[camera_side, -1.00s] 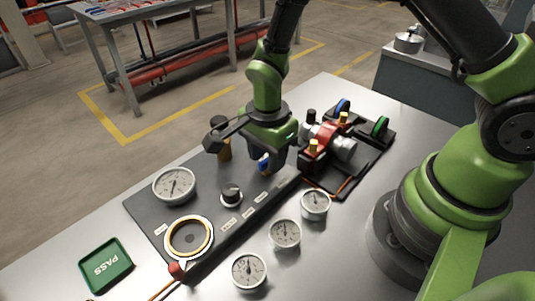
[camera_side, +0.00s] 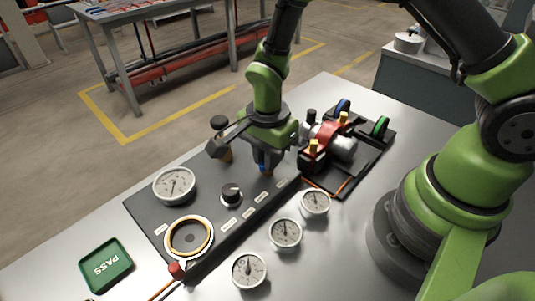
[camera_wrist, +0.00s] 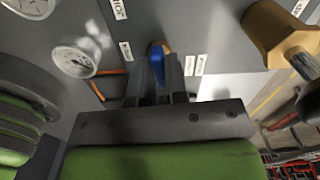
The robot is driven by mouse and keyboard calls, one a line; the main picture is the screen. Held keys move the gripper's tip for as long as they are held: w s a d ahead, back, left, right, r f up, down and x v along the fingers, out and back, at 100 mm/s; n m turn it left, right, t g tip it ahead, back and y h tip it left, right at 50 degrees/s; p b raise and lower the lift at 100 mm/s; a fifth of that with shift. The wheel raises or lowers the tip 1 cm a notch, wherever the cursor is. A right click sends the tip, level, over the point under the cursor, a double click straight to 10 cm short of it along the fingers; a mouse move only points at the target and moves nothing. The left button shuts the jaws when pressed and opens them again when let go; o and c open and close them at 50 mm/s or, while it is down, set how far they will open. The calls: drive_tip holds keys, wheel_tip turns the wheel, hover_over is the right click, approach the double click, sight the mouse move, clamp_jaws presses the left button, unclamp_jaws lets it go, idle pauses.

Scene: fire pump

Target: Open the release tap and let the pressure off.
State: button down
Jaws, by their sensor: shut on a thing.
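The release tap's blue lever (camera_wrist: 156,66) stands on the grey panel, with a bit of brass showing at its far end in the wrist view. My gripper (camera_wrist: 160,80) is shut on this lever, its two dark fingers on either side of it. In the side view, my gripper (camera_side: 264,164) is low over the right part of the panel (camera_side: 215,228), and only a little blue shows between the fingers. How far the tap is turned cannot be told. The panel's large dial gauge (camera_side: 174,185) stands at its left.
A black knob (camera_side: 231,194) and a brass-rimmed ring (camera_side: 189,236) are on the panel. Loose small gauges (camera_side: 285,233) lie in front. A red and silver pump unit (camera_side: 328,142) stands close right of my gripper. A green PASS tray (camera_side: 105,259) lies at the left.

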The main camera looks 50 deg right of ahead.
drive_tip(key=n, duration=0.8)
drive_tip(key=shift+n, duration=0.3)
drive_tip(key=n, duration=0.4)
drive_tip(key=shift+n, duration=2.1)
drive_tip(key=shift+w, duration=0.1)
drive_tip(key=c, duration=1.1)
unclamp_jaws()
drive_tip(key=shift+c, duration=0.2)
drive_tip(key=shift+r, duration=0.15)
